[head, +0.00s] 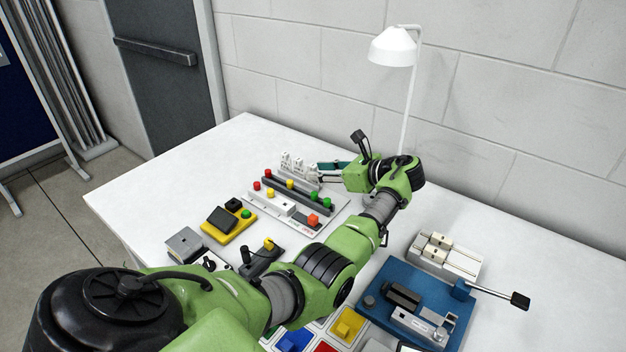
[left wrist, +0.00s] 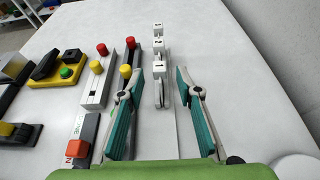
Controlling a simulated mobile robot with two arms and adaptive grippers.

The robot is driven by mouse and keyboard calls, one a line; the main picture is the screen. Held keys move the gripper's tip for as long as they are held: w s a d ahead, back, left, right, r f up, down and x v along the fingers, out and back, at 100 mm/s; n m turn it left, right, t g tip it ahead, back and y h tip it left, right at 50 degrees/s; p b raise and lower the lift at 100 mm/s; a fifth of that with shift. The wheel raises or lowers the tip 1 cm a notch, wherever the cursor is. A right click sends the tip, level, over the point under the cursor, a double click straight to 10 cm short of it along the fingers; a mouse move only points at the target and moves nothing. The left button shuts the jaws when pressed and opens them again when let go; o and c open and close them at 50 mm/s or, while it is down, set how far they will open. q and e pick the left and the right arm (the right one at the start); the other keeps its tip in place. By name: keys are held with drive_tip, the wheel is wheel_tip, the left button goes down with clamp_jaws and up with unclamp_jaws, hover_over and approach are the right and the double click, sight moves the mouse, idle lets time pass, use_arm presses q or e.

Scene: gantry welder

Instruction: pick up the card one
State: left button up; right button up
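Three white numbered cards stand upright in a row. The card one (left wrist: 160,71) is the nearest of them in the left wrist view, its label reading 1. In the head view card one (head: 312,175) is at the right end of the row, beside my fingers. My left gripper (left wrist: 160,82) is open, its two teal-padded fingers spread either side of card one's line, with gaps on both sides. In the head view the left gripper (head: 328,168) reaches in level from the right. My right gripper is not in view.
Behind card one stand the other cards (left wrist: 158,28). Left of them are grey rails with red, yellow and green knobs (head: 290,184). A yellow button box (head: 229,226) and a blue fixture (head: 375,310) are on the white table. A lamp (head: 393,46) stands by the wall.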

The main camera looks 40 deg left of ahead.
use_arm(q)
drive_tip(key=shift+f+b+x, duration=0.25)
drive_tip(key=shift+b+x, duration=0.4)
drive_tip(key=shift+x, duration=0.6)
drive_tip(key=shift+a+r, duration=0.1)
drive_tip(key=shift+a, duration=0.1)
drive_tip(key=c, duration=0.9)
drive_tip(key=shift+o, duration=0.2)
